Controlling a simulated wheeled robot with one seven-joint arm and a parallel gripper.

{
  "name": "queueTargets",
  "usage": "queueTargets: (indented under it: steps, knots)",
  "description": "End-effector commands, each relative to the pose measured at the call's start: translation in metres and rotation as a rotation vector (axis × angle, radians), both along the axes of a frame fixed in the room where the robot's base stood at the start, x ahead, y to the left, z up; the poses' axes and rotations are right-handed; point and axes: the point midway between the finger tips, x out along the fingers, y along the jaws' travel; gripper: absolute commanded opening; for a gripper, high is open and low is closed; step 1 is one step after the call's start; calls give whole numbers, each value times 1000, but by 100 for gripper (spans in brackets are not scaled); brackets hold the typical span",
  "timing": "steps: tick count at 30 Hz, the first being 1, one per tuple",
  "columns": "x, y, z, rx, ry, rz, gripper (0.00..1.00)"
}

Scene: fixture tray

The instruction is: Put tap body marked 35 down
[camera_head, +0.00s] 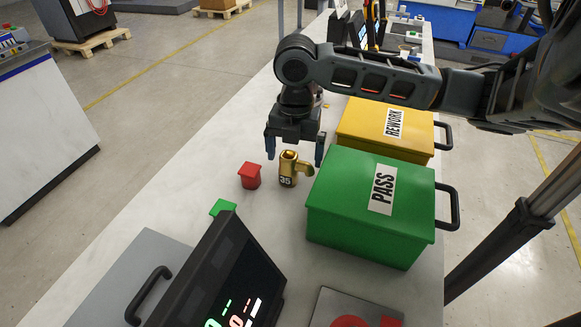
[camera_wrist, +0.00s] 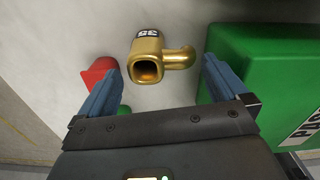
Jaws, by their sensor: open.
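The tap body marked 35 (camera_head: 288,168) is a brass piece with a side spout and a dark number label. It stands upright on the pale bench top, between a red block and the green PASS box. My gripper (camera_head: 295,152) is open above and around it, one finger on each side, with gaps to both. In the wrist view the tap body (camera_wrist: 149,62) shows its square open end, with its spout to the right.
The green PASS box (camera_head: 335,217) stands close on the right, with the yellow REWORK box (camera_head: 372,121) behind it. The red block (camera_head: 250,176) is close on the left. A dark display (camera_head: 222,280) and a green block (camera_head: 222,207) are nearer the front. Bare bench lies left of the red block.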

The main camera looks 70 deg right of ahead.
Motion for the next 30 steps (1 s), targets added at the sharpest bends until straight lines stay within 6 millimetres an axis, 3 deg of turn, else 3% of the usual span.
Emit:
queueTargets:
  steps: [5, 15, 24, 30]
  knots:
    - [0, -1, -11, 2, 0, 0, 100]
    - [-2, -7, -53, 2, -1, 0, 100]
    - [-2, -7, -57, 0, 0, 1, 100]
    - [-2, -7, -57, 0, -1, 1, 81]
